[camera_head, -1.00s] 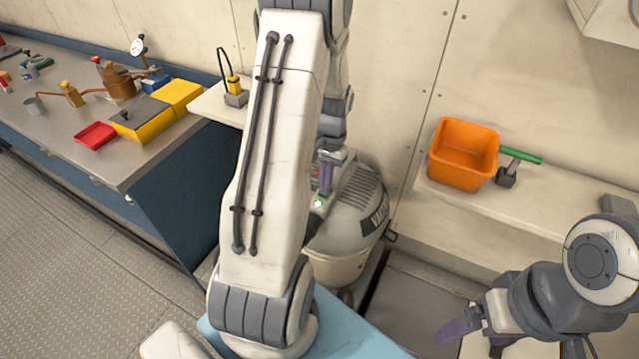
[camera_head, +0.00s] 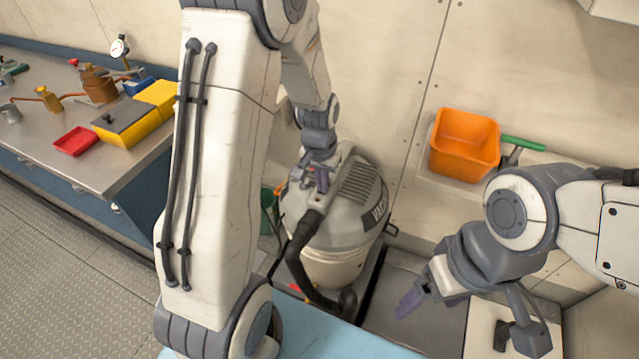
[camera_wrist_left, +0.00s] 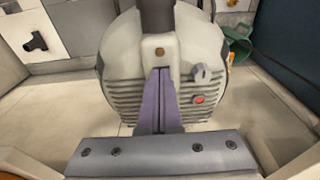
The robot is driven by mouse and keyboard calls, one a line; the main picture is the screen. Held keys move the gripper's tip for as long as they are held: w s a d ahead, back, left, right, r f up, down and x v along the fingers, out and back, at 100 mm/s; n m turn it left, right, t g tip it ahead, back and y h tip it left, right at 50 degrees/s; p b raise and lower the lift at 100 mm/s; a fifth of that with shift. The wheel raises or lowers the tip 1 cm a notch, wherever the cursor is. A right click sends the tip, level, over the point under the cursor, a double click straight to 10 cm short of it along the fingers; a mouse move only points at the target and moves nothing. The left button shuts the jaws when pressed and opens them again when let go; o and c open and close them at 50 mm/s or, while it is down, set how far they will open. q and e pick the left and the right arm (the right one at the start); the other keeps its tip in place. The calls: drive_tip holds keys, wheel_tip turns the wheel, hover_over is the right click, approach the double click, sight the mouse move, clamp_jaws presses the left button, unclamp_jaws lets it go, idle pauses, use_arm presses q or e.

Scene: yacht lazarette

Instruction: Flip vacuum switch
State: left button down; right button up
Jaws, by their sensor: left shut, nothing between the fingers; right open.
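The vacuum (camera_head: 352,222) is a grey-white canister with a ribbed top and a dark hose, standing on the floor against the wall. In the left wrist view its top (camera_wrist_left: 120,60) fills the middle. A small grey switch knob (camera_wrist_left: 206,75) sits right of the fingers, above a round red light or button (camera_wrist_left: 199,100). My left gripper (camera_head: 320,182) is over the vacuum's top; its purple fingers (camera_wrist_left: 158,95) are shut and empty, left of the knob, apart from it in the picture. Contact with the vacuum cannot be told. My right gripper (camera_head: 424,292) is open and empty at lower right.
An orange bin (camera_head: 464,147) and a green-handled tool (camera_head: 522,143) are on the right shelf. A workbench (camera_head: 60,140) with a yellow box (camera_head: 125,125) and red tray (camera_head: 76,141) is at left. A black handle (camera_wrist_left: 35,42) and a green bucket (camera_wrist_left: 238,50) show behind the vacuum in the wrist view.

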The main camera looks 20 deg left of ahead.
use_arm(q)
drive_tip(key=shift+w+f, duration=0.25)
drive_tip(key=shift+f, duration=0.2)
drive_tip(key=shift+r+p, duration=0.5)
drive_tip(key=r+p, duration=0.2)
drive_tip(key=r, duration=0.1)
drive_tip(key=r+p, duration=0.1)
drive_tip(key=p, duration=0.1)
drive_tip(key=shift+s+d+r, duration=0.1)
drive_tip(key=shift+s+r, duration=0.15)
drive_tip(key=shift+r, duration=0.05)
wheel_tip(320, 180, up, 9)
drive_tip(key=s, duration=0.1)
drive_tip(key=shift+s+r+b, duration=0.15)
drive_tip(key=shift+s+b, duration=0.15)
drive_tip(key=shift+b, duration=0.05)
